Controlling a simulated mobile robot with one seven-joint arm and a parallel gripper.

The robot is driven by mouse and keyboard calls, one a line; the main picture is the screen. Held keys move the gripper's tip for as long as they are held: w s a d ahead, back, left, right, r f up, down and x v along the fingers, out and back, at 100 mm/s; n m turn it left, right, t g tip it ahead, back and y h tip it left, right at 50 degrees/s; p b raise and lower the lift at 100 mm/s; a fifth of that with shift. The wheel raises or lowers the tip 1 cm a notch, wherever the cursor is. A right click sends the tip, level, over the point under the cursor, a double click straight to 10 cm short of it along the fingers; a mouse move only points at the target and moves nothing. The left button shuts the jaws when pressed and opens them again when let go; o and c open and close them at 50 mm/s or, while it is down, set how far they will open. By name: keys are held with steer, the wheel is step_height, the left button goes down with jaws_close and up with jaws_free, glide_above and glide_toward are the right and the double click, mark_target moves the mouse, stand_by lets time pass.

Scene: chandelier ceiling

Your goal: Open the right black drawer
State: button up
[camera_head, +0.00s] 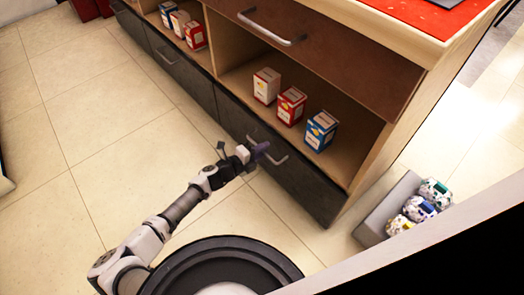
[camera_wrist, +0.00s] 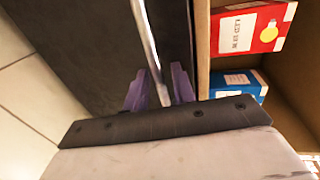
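The right black drawer (camera_head: 310,184) is the dark front at the bottom right of the wooden cabinet, and it looks closed. Its metal handle (camera_head: 279,159) is a pale bar on the front. My gripper (camera_head: 262,149), with purple fingers, is at the left part of this handle. In the wrist view the dark drawer front (camera_wrist: 80,45) fills the upper left. The handle (camera_wrist: 146,35) runs down between the two purple fingers of my gripper (camera_wrist: 160,88). The fingers stand apart on either side of the bar, with small gaps showing. The lower end of the handle is hidden by the gripper body.
Several small boxes (camera_head: 291,106) stand on the open shelf above the drawer. An upper brown drawer with a handle (camera_head: 272,30) is above them. Another black drawer (camera_head: 178,68) lies to the left. A grey bin (camera_head: 376,222) with patterned packs (camera_head: 420,208) stands at right. Floor in front is clear.

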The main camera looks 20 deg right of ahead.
steer(key=shift+d, duration=0.1)
jaws_close()
stand_by(0.4)
